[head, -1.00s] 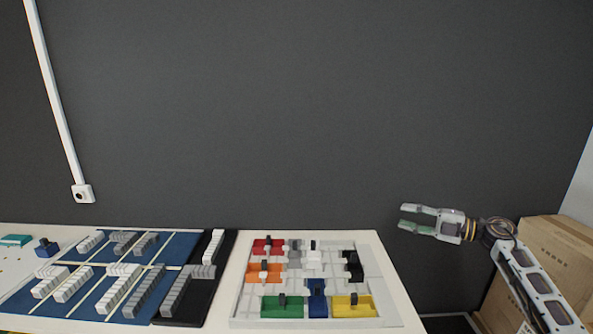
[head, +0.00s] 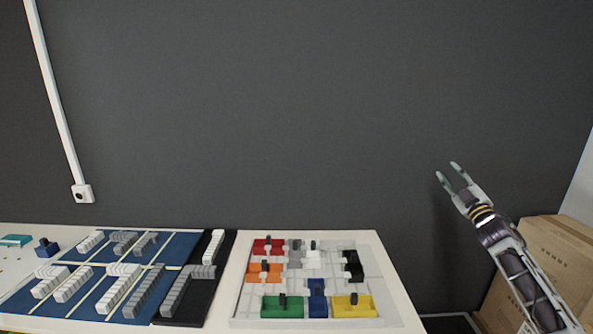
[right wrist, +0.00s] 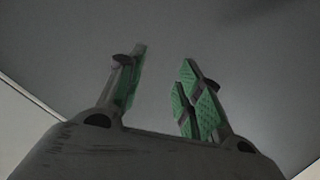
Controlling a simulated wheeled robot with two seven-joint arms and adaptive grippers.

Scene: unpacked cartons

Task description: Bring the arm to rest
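My right gripper (head: 447,173) is raised in front of the dark wall, to the right of and above the table. It points up and to the left, with its two fingers apart and nothing between them. In the right wrist view the fingers (right wrist: 160,80) show green pads, with a clear gap between them. My right arm comes in from the lower right. My left arm and gripper are not in either view.
A white table (head: 385,258) carries a white tray (head: 243,303) with coloured bins and small blocks. Blue mats (head: 183,246) with grey and white blocks lie left. Cardboard boxes (head: 560,250) stand behind my right arm. The space above the table is clear.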

